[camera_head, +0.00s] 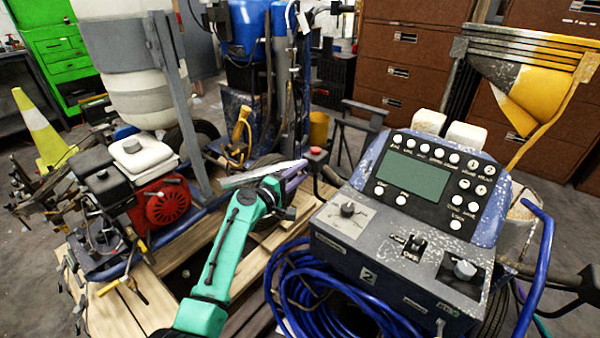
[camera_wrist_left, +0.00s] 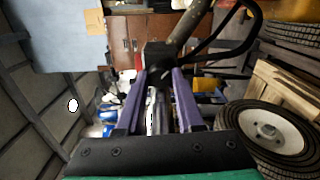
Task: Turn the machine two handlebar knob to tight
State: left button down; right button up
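Machine two has a grey console (camera_head: 335,228) marked "2" with a blue display panel (camera_head: 415,175) above it. A grey round knob (camera_head: 465,270) and a dial (camera_head: 347,209) sit on the console. My left gripper (camera_head: 300,168), on its green arm, is left of the console, near a red-topped part (camera_head: 317,153). In the left wrist view its two purple fingers (camera_wrist_left: 162,85) are apart. A black part (camera_wrist_left: 158,55) on a grey bar shows at or just past their tips; I cannot tell whether they touch. The handlebar knob is not clearly identifiable. My right gripper is out of view.
A coil of blue hose (camera_head: 300,290) hangs below the console. An engine (camera_head: 160,200) on wooden planks stands left of my arm. Brown cabinets (camera_head: 400,60) stand behind.

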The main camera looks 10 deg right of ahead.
pick_arm(q)
jog(key=shift+f+m+b, duration=0.35)
jog(key=shift+m+b, duration=0.45)
jog(key=shift+b, duration=0.35)
jog(key=shift+r+m+b, duration=0.1)
jog(key=shift+m+b, duration=0.25)
jog(key=shift+m, duration=0.05)
jog(key=shift+r, duration=0.25)
jog(key=c, duration=0.5)
grip_release()
jog(key=p+v, duration=0.2)
jog(key=v, duration=1.2)
jog(key=shift+s+a, duration=0.15)
jog(key=shift+a, duration=0.15)
jog(key=shift+c, duration=0.2)
